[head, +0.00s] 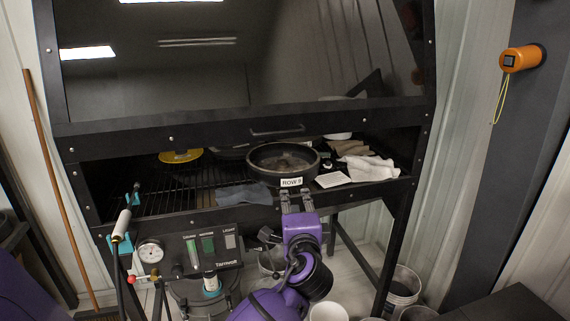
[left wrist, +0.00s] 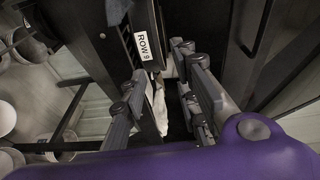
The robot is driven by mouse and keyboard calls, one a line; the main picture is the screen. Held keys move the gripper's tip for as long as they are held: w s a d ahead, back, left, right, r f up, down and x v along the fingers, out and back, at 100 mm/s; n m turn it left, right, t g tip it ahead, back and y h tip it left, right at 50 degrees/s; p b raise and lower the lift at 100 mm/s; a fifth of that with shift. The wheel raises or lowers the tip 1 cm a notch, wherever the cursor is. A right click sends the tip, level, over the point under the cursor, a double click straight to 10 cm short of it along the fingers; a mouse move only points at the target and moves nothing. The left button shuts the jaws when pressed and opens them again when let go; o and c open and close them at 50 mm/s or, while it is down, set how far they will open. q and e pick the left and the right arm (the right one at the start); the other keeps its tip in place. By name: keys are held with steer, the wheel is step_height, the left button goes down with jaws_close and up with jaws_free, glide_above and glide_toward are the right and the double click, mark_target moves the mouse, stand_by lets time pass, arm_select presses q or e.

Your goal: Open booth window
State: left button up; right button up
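The booth window (head: 240,70) is a large dark sloped pane in a black frame, reflecting ceiling lights. A bar handle (head: 277,131) sits on its lower rail. Below the rail is an open gap through which the booth's inside shows. My left gripper (head: 296,197) is at the booth's front edge, below the handle and apart from it, fingers pointing toward the booth. In the left wrist view its two fingers (left wrist: 160,68) are spread, with nothing clearly held between them. My right gripper is not in view.
A gauge (head: 150,252) and control panel (head: 212,250) are at front left. Buckets (head: 403,287) stand below.

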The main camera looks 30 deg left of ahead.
arm_select(q)
step_height(320, 180, up, 6)
steer(key=w+a+r+y, duration=0.1)
steer(key=w+y, duration=0.1)
steer(key=n+y, duration=0.2)
steer(key=y, duration=0.1)
glide_toward(283, 133)
steer(key=w+a, duration=0.2)
steer(key=shift+g, duration=0.4)
steer(key=x, duration=0.3)
steer(key=r+x, duration=0.1)
steer(key=x, duration=0.3)
steer(key=shift+s+d, duration=0.1)
steer(key=shift+w+a, duration=0.3)
steer(key=shift+a, duration=0.05)
steer(key=shift+c, duration=0.5)
jaws_close()
